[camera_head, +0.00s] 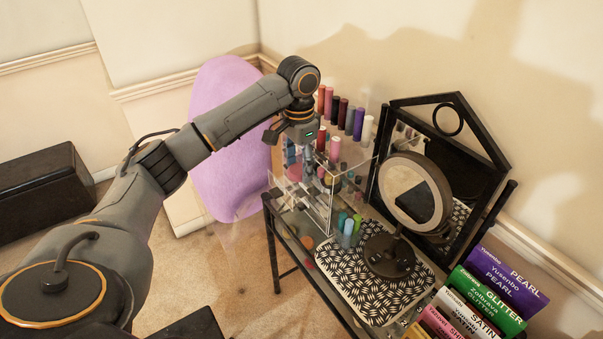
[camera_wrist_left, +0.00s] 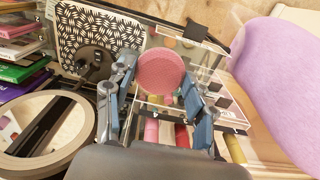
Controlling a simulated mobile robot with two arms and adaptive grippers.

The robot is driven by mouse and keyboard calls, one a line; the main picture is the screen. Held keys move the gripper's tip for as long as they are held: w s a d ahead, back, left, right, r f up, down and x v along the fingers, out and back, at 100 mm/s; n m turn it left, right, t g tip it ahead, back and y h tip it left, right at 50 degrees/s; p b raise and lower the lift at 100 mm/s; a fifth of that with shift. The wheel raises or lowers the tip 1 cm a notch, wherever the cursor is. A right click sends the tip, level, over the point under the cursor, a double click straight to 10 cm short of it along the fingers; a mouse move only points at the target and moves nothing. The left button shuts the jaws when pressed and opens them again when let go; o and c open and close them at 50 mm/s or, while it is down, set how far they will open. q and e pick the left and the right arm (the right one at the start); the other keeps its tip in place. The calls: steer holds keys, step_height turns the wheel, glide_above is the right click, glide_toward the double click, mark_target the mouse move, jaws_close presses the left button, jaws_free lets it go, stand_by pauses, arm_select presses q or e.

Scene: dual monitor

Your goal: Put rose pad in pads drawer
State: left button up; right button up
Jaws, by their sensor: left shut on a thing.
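The rose pad (camera_wrist_left: 160,72) is a round, textured pink disc in the wrist view. My left gripper (camera_wrist_left: 162,90) is shut on it, with one blue-grey finger at each side. In the head view the gripper (camera_head: 304,162) hangs over the clear organizer (camera_head: 318,212) at the back left of the table, and a bit of pink pad (camera_head: 294,173) shows by the fingers. A clear drawer with a black knob (camera_wrist_left: 195,31) appears to stick out beyond the pad in the wrist view. I cannot read which drawer it is. My right gripper is not in view.
Several lipsticks and tubes (camera_head: 343,110) stand on the organizer behind the gripper. A round mirror (camera_head: 443,214) stands on a black-and-white mat (camera_head: 335,275), with small bottles (camera_head: 349,233) beside it. Books (camera_head: 470,312) stand at the right. A purple chair back (camera_head: 225,130) is close left.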

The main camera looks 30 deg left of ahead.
arm_select(q)
steer(key=p, duration=0.1)
glide_above(301, 187)
step_height(301, 187, down, 6)
steer(key=shift+w+f, duration=0.1)
steer(key=shift+f, duration=0.1)
steer(key=shift+f+p, duration=0.5)
steer(key=shift+f, duration=1.05)
steer(key=o, duration=0.7)
steer(key=shift+o, duration=0.2)
step_height(301, 187, up, 12)
steer(key=b, duration=0.2)
